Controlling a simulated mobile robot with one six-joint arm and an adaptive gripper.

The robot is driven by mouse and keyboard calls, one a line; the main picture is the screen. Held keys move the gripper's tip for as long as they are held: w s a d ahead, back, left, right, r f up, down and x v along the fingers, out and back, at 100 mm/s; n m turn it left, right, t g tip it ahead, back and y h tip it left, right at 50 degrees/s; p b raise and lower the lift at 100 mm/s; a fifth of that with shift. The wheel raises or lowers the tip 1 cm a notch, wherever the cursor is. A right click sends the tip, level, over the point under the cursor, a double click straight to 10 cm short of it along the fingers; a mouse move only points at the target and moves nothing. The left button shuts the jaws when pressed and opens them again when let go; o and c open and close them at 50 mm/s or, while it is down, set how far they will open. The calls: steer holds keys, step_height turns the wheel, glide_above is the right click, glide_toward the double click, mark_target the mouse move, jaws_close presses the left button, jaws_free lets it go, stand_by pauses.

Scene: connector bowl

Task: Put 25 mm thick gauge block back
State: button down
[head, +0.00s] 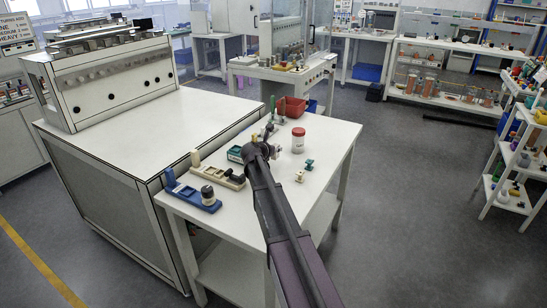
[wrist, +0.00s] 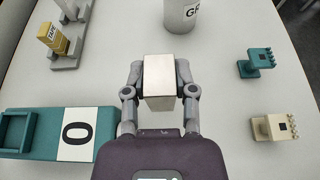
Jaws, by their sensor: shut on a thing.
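My gripper (wrist: 160,72) is shut on a plain silvery block, the gauge block (wrist: 160,88), with one finger on each side of it. In the wrist view the block is over the white tabletop, and its height above it is hard to tell. In the head view my gripper (head: 272,150) is over the middle of the white table, and the block is not clearly seen there. A grey rack (wrist: 68,62) at the upper left of the wrist view holds a yellow labelled block (wrist: 52,38).
A teal holder (wrist: 18,130) marked 0 lies left of my gripper. A white jar (wrist: 181,14) stands beyond the block. Teal (wrist: 256,63) and beige (wrist: 274,127) connectors are at right. Beige (head: 222,176) and blue (head: 190,194) holders and a red bin (head: 292,107) share the table.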

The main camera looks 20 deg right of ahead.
steer(key=shift+f, duration=0.15)
steer(key=shift+f+b, duration=1.65)
steer(key=shift+b, duration=0.1)
steer(key=shift+c, duration=2.1)
jaws_free()
steer(key=shift+f, duration=0.1)
steer(key=shift+r, duration=0.2)
steer(key=p+v, duration=0.4)
steer(key=v, duration=0.6)
steer(key=shift+s+a+r, duration=0.1)
steer(key=shift+s+r, duration=0.1)
steer(key=shift+p+v, duration=0.3)
steer(key=shift+v, duration=0.45)
steer(key=shift+a, duration=0.1)
